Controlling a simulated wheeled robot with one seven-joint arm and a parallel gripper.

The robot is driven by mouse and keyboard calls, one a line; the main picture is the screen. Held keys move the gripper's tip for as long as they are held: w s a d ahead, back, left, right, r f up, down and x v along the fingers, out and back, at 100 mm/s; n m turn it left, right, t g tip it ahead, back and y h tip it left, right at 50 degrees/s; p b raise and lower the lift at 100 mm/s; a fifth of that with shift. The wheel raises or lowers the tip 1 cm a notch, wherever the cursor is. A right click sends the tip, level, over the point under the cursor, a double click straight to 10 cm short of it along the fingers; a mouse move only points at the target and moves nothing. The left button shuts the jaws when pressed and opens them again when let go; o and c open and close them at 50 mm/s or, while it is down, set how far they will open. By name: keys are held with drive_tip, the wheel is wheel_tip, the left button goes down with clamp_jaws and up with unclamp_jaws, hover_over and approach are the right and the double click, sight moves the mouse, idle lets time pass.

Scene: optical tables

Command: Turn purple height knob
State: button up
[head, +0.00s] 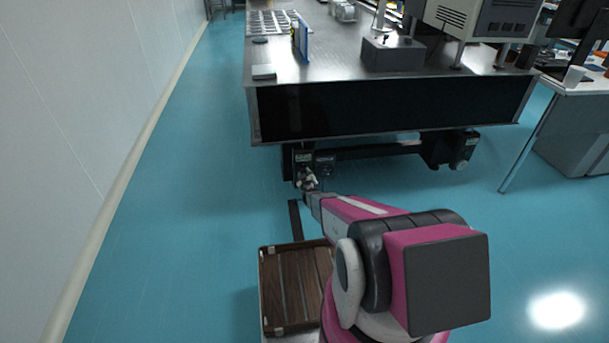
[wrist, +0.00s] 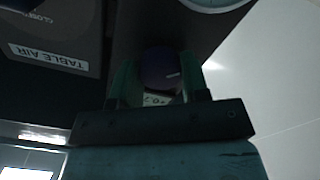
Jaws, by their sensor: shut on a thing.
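The purple height knob (wrist: 160,68) shows dark in the wrist view, between the two fingers of my gripper (wrist: 160,88). The fingers are shut on the knob from both sides. A light line marks the knob's face, and a small white label with partly hidden writing sits just below it. In the head view my gripper (head: 308,181) is at the lower left leg of the optical table (head: 400,112), under the table's front edge. The knob itself is too small and covered to make out there.
A "TABLE AIR" label (wrist: 48,58) is on the dark panel left of the knob, and part of a round gauge (wrist: 212,3) shows above. A wooden slatted tray (head: 293,290) is at my front. Blue floor (head: 190,200) is clear to the left.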

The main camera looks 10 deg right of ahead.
drive_tip(key=n, duration=0.4)
drive_tip(key=shift+n, duration=0.3)
drive_tip(key=n, duration=0.4)
drive_tip(key=shift+n, duration=0.3)
drive_tip(key=shift+s, duration=0.1)
drive_tip(key=o, duration=0.9)
